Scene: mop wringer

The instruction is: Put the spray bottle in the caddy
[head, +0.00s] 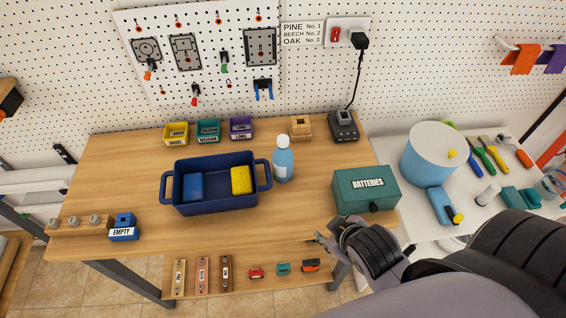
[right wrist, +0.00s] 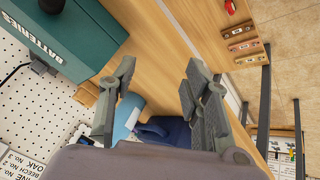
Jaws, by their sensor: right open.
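The light blue spray bottle (head: 283,163) with a pale label stands upright on the wooden table, just right of the caddy. The caddy (head: 216,202) is a dark blue bin with side handles; a blue block and a yellow block lie in it. My right gripper (head: 322,240) is open and empty near the table's front edge, in front of the bottle and to its right. In the right wrist view, the open fingers (right wrist: 160,75) frame part of the bottle (right wrist: 128,115) and the caddy (right wrist: 165,128), both farther off and partly hidden. My left gripper is not in view.
A green batteries box (head: 367,190) stands right of the bottle, close to my right gripper. Small labelled bins (head: 208,131) stand behind the caddy. A blue "EMPTY" bin (head: 124,230) is at the left. The table between bottle and box is clear.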

